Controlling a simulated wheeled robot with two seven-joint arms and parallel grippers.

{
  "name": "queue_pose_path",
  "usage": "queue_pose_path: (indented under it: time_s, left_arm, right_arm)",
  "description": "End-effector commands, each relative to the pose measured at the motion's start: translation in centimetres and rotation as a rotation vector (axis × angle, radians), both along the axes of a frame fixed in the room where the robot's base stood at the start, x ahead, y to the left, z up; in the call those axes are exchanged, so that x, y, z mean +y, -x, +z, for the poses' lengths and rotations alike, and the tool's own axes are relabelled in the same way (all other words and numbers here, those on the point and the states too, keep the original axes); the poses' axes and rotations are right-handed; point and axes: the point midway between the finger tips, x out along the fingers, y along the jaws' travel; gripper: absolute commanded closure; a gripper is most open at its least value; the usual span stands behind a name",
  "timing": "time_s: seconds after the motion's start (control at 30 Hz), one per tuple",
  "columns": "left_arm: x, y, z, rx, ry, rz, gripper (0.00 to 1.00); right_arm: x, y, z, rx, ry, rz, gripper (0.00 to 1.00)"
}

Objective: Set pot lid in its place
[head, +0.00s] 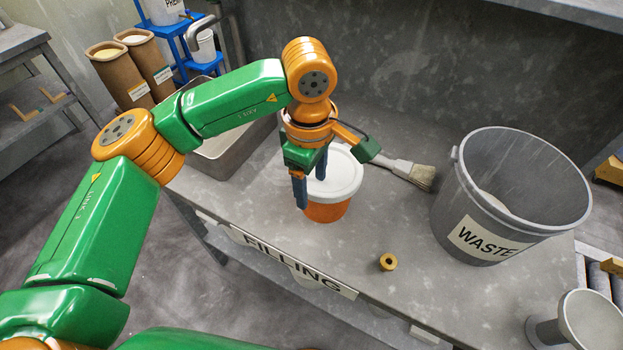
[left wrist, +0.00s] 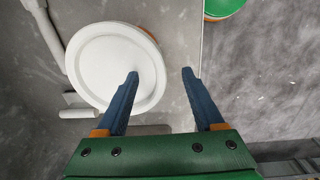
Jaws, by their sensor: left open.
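The white round pot lid (head: 338,172) lies on top of the orange pot (head: 327,211) on the grey bench. In the left wrist view the lid (left wrist: 105,62) fills the upper left, and a sliver of orange shows past its upper right edge. I cannot tell whether the lid is pressed fully down. My left gripper (head: 311,180) is open, its blue fingers pointing down at the pot's left side. In the left wrist view, one finger of the gripper (left wrist: 160,73) overlaps the lid's right part and the other is beyond its rim. My right gripper is not in view.
A grey waste bin (head: 452,190) stands at the right. A brush (head: 417,174) lies behind the pot, and a brass ring (head: 388,262) lies in front. A metal tray (head: 222,160) is at the left. The bench front edge is near the pot.

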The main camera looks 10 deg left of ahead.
Motion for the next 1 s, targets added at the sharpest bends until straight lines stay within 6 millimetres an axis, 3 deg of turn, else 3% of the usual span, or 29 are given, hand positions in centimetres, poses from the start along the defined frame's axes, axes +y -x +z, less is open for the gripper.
queue_pose_path:
  time_s: [0.6, 1.0]
  left_arm:
    - [0.0, 0.0, 8.0, 0.000, 0.000, 0.000, 0.31]
    - [0.0, 0.0, 8.0, 0.000, 0.000, 0.000, 0.31]
  right_arm:
    - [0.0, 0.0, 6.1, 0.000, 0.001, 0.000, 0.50]
    - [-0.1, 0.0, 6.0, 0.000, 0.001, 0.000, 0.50]
